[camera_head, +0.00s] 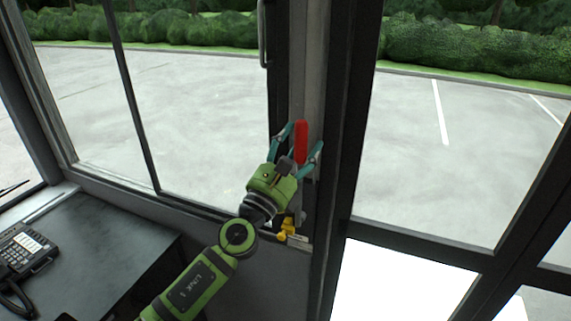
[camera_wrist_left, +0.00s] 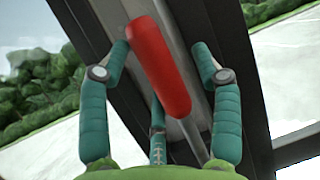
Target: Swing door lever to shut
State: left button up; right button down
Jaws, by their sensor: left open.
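The red door lever handle (camera_head: 301,142) stands near upright against the dark post between the side window and the glass door. In the left wrist view the red handle (camera_wrist_left: 160,66) runs from top centre down between my spread fingers. My left gripper (camera_head: 300,143) is open around the handle, with teal fingers on either side of it. In the left wrist view the gripper (camera_wrist_left: 168,70) shows gaps between the side fingers and the handle; contact with the middle finger cannot be told. The lever's lower end is partly hidden by my gripper. My right gripper is not in view.
A yellow fitting (camera_head: 287,229) sits low on the post below my gripper. A dark console (camera_head: 100,245) with a telephone (camera_head: 25,245) is at the left. The glass door (camera_head: 450,160) with its dark frame is at the right.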

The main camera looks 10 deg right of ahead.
pick_arm(q)
jog(key=v, duration=1.1)
jog(key=shift+d+f, duration=0.1)
jog(key=shift+f, duration=0.05)
